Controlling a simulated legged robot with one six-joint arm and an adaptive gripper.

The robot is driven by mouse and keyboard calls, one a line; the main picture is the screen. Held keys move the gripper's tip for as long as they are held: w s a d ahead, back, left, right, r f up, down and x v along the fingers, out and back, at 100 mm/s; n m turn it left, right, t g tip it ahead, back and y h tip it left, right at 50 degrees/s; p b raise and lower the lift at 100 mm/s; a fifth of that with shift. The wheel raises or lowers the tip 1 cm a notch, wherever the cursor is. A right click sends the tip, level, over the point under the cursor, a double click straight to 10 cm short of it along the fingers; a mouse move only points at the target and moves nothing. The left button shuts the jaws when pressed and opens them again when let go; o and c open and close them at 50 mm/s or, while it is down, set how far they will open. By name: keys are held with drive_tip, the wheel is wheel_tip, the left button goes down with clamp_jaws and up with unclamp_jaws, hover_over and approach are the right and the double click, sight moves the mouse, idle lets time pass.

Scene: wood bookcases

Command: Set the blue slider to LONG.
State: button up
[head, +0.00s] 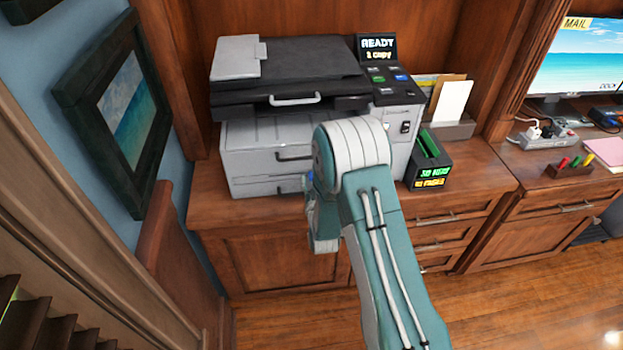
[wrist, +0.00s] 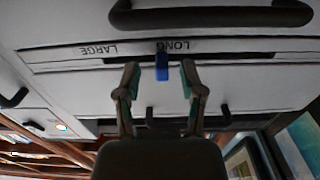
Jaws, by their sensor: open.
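The blue slider (wrist: 162,67) sits in a dark slot on the printer's pale front, seen upside down in the wrist view. The LONG label (wrist: 173,46) is right above it in the picture, its middle slightly right of the slider. The LARGE label (wrist: 98,50) lies further left. My gripper (wrist: 160,75) is open, with one finger on each side of the slider. I cannot tell whether either finger touches it. In the head view, my arm covers part of the front of the printer (head: 250,150) and hides the gripper's fingertips.
Dark drawer handles (wrist: 210,15) stick out from the printer front near the gripper. A black box (head: 430,160) and a paper holder (head: 455,128) stand right of the printer. A framed picture (head: 115,110) hangs at the left. The floor (head: 520,285) at right is clear.

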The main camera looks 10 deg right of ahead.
drive_tip(key=s, duration=1.1)
